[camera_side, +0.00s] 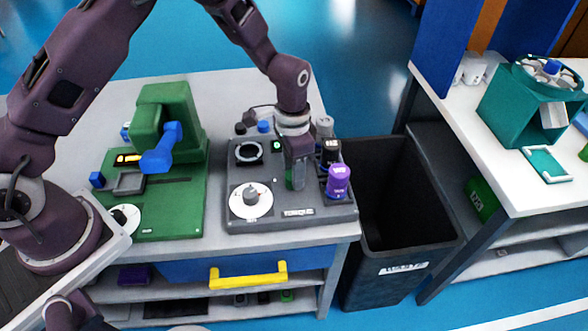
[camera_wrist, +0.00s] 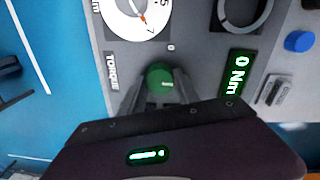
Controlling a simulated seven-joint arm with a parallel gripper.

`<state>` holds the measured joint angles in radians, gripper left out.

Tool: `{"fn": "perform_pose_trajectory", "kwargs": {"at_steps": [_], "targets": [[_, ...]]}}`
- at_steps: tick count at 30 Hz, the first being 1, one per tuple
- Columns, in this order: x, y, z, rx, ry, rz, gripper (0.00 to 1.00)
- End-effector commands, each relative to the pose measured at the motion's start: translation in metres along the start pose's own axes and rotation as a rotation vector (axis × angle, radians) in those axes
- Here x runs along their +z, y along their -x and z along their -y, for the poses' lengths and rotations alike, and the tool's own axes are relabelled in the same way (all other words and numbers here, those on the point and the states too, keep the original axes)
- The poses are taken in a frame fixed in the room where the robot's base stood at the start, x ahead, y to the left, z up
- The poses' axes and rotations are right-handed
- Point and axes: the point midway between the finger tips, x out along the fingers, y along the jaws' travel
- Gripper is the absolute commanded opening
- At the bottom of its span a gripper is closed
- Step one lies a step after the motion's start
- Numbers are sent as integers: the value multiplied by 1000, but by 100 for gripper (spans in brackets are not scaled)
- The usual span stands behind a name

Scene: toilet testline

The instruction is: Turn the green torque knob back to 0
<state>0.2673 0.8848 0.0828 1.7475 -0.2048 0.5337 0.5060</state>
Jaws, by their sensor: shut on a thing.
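The green torque knob (camera_wrist: 160,77) sits on the grey tester panel (camera_wrist: 200,28), with the word TORQUE printed to its left in the wrist view. My gripper (camera_wrist: 159,88) points down at the panel, its two fingers on either side of the knob, shut on it. The knob has a small pale mark on its top. The green-lit display (camera_wrist: 237,72) to the right of the knob reads 0 Nm. In the side view my gripper (camera_side: 295,183) is low over the right part of the tester (camera_side: 275,224), and I cannot make out the knob clearly there.
A white dial (camera_side: 250,201) lies left of my gripper. Purple-capped (camera_side: 338,181) and black (camera_side: 330,152) bottles stand close on its right. A green press (camera_side: 165,120) with a blue lever is farther left, and a dark bin (camera_side: 400,255) stands right of the table.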

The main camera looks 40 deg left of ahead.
Motion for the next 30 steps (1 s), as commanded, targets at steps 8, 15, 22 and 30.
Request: {"fn": "perform_pose_trajectory", "kwargs": {"at_steps": [8,15,22,30], "targets": [[0,1,0,-1,258,-11,0],[0,1,0,-1,486,-21,0],[1,1,0,0,705,-30,0],[1,1,-1,0,962,-42,0]]}}
